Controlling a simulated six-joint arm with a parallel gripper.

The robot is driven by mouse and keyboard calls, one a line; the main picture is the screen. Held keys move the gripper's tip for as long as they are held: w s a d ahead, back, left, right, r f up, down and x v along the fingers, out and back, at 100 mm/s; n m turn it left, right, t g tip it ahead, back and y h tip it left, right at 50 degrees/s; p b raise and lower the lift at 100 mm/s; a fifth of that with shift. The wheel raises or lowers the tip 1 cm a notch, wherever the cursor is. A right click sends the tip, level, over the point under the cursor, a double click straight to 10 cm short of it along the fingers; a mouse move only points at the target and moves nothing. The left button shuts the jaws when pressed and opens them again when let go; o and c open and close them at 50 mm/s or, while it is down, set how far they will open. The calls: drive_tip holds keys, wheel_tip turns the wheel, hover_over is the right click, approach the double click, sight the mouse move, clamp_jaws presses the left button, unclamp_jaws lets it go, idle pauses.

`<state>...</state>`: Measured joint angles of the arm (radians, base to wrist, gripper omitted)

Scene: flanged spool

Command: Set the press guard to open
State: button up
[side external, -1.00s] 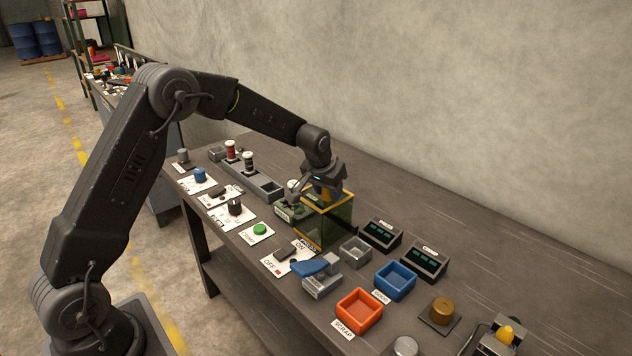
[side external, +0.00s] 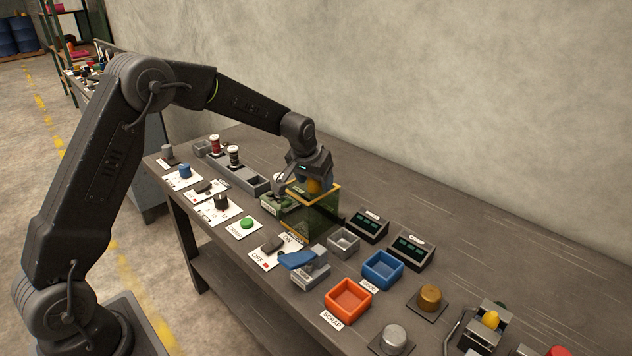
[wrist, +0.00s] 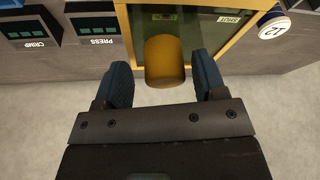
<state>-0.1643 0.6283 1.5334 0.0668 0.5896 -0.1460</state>
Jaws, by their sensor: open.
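The press guard (side external: 322,218) is a see-through green box with a yellow frame on the bench. Its yellow frame (wrist: 238,48) also shows in the wrist view, with a label reading SHUT (wrist: 229,19). A rounded yellow knob (wrist: 165,62) stands at the guard, between my fingers in the wrist view. In the side view the knob (side external: 313,186) is partly hidden by my gripper. My gripper (wrist: 164,80) is open, one dark blue finger on each side of the knob, with visible gaps. It hangs over the guard's top in the side view.
Two dark display boxes, one marked PRESS (wrist: 97,27) and one CRIMP (wrist: 28,28), stand beside the guard. A grey tray (side external: 343,242), a blue bin (side external: 382,270) and an orange bin (side external: 348,298) lie nearer.

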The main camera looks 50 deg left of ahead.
drive_tip(key=v, duration=1.2)
drive_tip(key=shift+s+r, duration=0.2)
drive_tip(key=shift+r, duration=0.05)
drive_tip(key=shift+d, duration=0.1)
drive_tip(key=s+d+r, duration=0.3)
drive_tip(key=s+r, duration=0.2)
drive_tip(key=s, duration=0.4)
drive_tip(key=s+d+f+m, duration=0.1)
drive_tip(key=s+d, duration=0.1)
drive_tip(key=s, duration=0.8)
drive_tip(key=s+d+f+m+t+h, duration=0.1)
drive_tip(key=s+d+m, duration=0.1)
drive_tip(key=s, duration=0.9)
drive_tip(key=shift+s+d, duration=0.3)
drive_tip(key=shift+d, duration=0.4)
